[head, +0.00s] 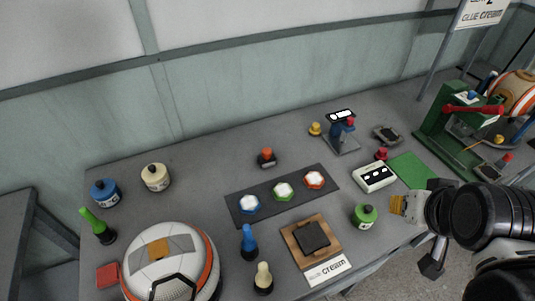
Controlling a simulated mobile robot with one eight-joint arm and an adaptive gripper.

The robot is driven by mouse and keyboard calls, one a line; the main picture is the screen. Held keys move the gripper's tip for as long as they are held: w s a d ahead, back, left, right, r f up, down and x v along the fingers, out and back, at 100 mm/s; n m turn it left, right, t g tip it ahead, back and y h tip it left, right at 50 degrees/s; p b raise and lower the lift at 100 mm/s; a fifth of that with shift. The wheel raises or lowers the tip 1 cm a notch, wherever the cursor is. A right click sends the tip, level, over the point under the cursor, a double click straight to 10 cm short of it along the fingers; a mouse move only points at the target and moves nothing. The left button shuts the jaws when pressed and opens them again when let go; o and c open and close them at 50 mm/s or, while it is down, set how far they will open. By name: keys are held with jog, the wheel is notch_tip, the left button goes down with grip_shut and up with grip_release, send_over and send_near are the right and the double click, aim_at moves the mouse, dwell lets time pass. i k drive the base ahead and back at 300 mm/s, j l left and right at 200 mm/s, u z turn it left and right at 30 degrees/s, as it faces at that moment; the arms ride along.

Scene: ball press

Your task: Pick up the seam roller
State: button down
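I cannot say for sure which item is the seam roller. Candidates are small handled tools standing on the grey table (200,185): a green-handled one (96,222) at the far left, a blue-handled one (249,243) and a cream-handled one (263,278) at the front middle. Their lower ends are too small to read. My gripper (425,238) is at the right, by the table's front edge, well apart from these tools. A yellowish-white piece (403,206) shows beside it; I cannot tell whether the two touch. The arm hides part of the fingers.
A white ball (170,268) stands front left, near blue (105,193) and cream (155,177) pots. A dark mat (265,206) bears three coloured hexagonal pieces.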

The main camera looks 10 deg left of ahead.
aim_at(266, 159)
jog(key=u, duration=1.75)
jog(key=z, duration=0.85)
jog(key=i+l+u, duration=0.1)
jog(key=u, duration=0.3)
jog(key=l+u, duration=0.2)
jog(key=u, duration=0.2)
jog(key=i+l+u, duration=0.1)
jog(key=u, duration=0.35)
jog(key=l+u, duration=0.25)
jog(key=u, duration=0.15)
